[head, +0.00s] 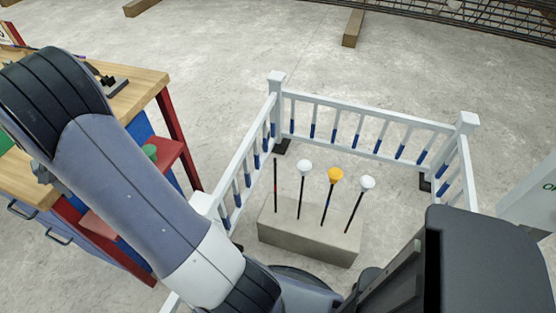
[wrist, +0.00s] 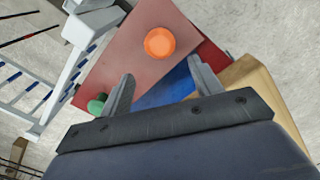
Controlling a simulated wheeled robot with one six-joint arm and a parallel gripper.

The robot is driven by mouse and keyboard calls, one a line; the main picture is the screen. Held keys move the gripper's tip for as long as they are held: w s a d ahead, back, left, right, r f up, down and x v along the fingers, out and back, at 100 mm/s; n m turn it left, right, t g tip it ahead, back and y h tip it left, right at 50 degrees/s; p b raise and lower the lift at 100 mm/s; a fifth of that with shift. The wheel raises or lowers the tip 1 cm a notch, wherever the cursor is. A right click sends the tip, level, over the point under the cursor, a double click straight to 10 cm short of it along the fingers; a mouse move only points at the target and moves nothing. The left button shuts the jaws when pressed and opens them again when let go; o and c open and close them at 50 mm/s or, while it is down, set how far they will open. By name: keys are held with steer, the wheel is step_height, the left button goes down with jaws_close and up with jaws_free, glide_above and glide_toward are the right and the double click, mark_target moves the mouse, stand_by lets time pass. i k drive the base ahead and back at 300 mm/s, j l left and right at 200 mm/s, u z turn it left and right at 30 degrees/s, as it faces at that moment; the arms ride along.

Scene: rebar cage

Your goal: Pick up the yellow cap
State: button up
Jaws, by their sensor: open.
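The yellow cap (head: 335,175) sits on top of an upright dark rod in the concrete block (head: 300,236) in the head view. White caps stand on the rods to either side of it, (head: 304,167) and (head: 367,182); the leftmost rod (head: 276,185) is bare. My gripper (wrist: 161,72) shows in the wrist view with its two fingers apart and nothing between them. It points toward a red shelf (wrist: 118,58), which bears an orange cap (wrist: 160,42) and a green cap (wrist: 97,105). The yellow cap on the rod does not show in the wrist view.
A white railing (head: 370,118) with blue-banded balusters surrounds the block. A wooden-topped workbench (head: 140,92) with a red side shelf stands at left. Bare concrete floor lies beyond the railing, with timber pieces (head: 352,28) and a rebar cage (head: 490,18) at the back.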

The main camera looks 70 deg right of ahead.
mark_target(335, 174)
steer(key=z, duration=3.15)
steer(key=l+u, duration=0.15)
